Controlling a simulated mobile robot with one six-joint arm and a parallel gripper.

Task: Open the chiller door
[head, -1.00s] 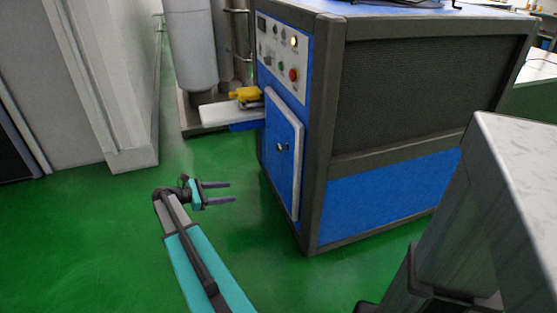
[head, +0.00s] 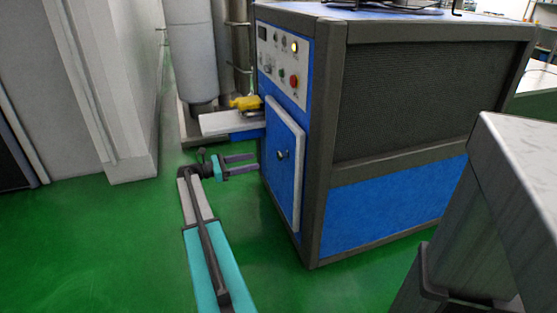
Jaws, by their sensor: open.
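The chiller (head: 324,140) is a blue cabinet with a dark frame, in the middle of the head view. Its door (head: 285,182) is a blue panel with a pale edge on the left face, and it looks shut. A small round dark knob (head: 283,154) sits on the door. My gripper (head: 258,162) is left of the door, at about the knob's height in the picture, with its fingers pointing right towards the door. The fingers are apart with nothing between them. I cannot tell whether the fingertips touch the door.
A control panel (head: 283,60) with lights and buttons is above the door. A pale shelf (head: 228,123) with a yellow part (head: 246,102) juts out above my gripper. A grey wall (head: 105,80) stands left. A metal-topped piece (head: 520,160) stands front right. Green floor is clear at left.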

